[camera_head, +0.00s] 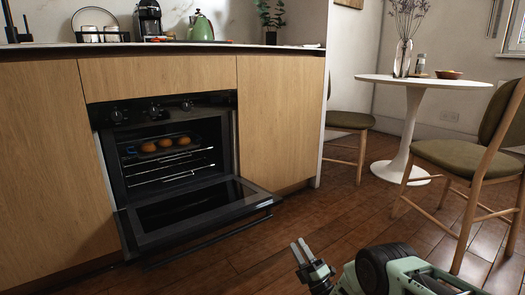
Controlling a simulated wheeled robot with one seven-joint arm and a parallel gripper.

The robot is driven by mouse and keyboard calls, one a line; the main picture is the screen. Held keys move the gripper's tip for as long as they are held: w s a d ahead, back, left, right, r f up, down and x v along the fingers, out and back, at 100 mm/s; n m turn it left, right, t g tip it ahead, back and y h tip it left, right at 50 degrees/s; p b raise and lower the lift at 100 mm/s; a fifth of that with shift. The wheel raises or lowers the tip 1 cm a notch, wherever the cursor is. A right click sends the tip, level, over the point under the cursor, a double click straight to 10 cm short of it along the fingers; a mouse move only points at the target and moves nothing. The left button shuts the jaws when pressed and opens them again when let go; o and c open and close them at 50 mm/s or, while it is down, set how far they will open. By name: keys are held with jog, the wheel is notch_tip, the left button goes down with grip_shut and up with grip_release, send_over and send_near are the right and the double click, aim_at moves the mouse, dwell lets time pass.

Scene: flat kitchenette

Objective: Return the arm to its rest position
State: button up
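My gripper (300,252) is at the bottom centre of the head view, above the wooden floor. Its two pale fingers point up and slightly left, with a narrow gap seeming to show between them. Nothing shows held in it. My arm (385,272) runs from it to the lower right edge of the picture. The gripper is to the right of the open oven door and apart from it in the picture.
The oven (165,150) is open, its door (195,212) folded down over the floor. Inside, several round brown items (166,144) sit on a tray. A round white table (415,82) and chairs (478,155) stand right. Floor (345,215) between is clear.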

jog(key=w+a+r+m+g+h+p, duration=0.1)
jog(key=w+a+r+m+h+p, duration=0.2)
jog(key=w+r, duration=0.4)
jog(key=s+a+r+m+g+h+p, duration=0.1)
jog(key=a+r+m+g+h, duration=0.2)
jog(key=r, duration=0.4)
jog(key=s+a+r+m+g+h+p, duration=0.1)
jog(key=a+r+m+g, duration=0.15)
jog(key=a+r, duration=0.35)
jog(key=s+d+r+m+g+h+p, duration=0.15)
jog(key=s+r+m+g, duration=0.35)
jog(key=s, duration=0.7)
jog(key=s+r+m+g+h+p, duration=0.15)
jog(key=s+r+g, duration=0.25)
jog(key=s+r, duration=0.55)
jog(key=s+d+r+m+g+h+p, duration=0.15)
jog(key=s+d, duration=0.25)
jog(key=s, duration=0.6)
jog(key=s+d+g+h+p, duration=0.1)
jog(key=s+d+g+h, duration=0.1)
jog(key=s+d, duration=0.5)
jog(key=s+d+r+m+g+h+p, duration=0.1)
jog(key=s+d+g, duration=0.1)
jog(key=s, duration=1)
notch_tip(320, 180, up, 38)
jog(key=p, duration=3.7)
jog(key=shift+w+a+f+p, duration=0.2)
jog(key=shift+w+a+p, duration=0.1)
jog(key=shift+p, duration=0.1)
